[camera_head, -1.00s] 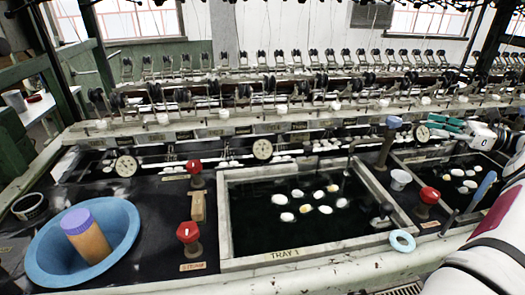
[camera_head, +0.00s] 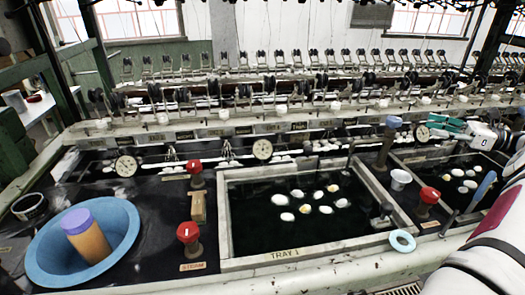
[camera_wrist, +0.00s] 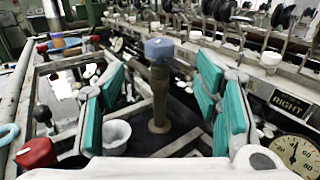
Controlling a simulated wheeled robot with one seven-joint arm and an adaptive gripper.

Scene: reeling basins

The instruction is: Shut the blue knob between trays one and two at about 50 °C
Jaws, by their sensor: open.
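The blue knob (camera_head: 393,121) tops a dark upright stem between tray one (camera_head: 225,215) and the tray to its right (camera_head: 425,165). In the wrist view the blue knob (camera_wrist: 160,48) stands upright ahead of my gripper (camera_wrist: 163,85), its stem seen between the two teal fingers. My gripper (camera_head: 455,127) is open and empty, to the right of the knob in the head view and apart from it. A round dial (camera_head: 421,133) is behind the right tray. It is large in the wrist view (camera_wrist: 296,152); I cannot read it surely.
A red knob (camera_head: 429,195), a white cup (camera_head: 400,178) and a pale blue ring (camera_head: 402,241) are near the right tray. A blue basin (camera_head: 45,260) stands left. White cocoons (camera_head: 297,194) float in tray one. Reeling machinery lines the back.

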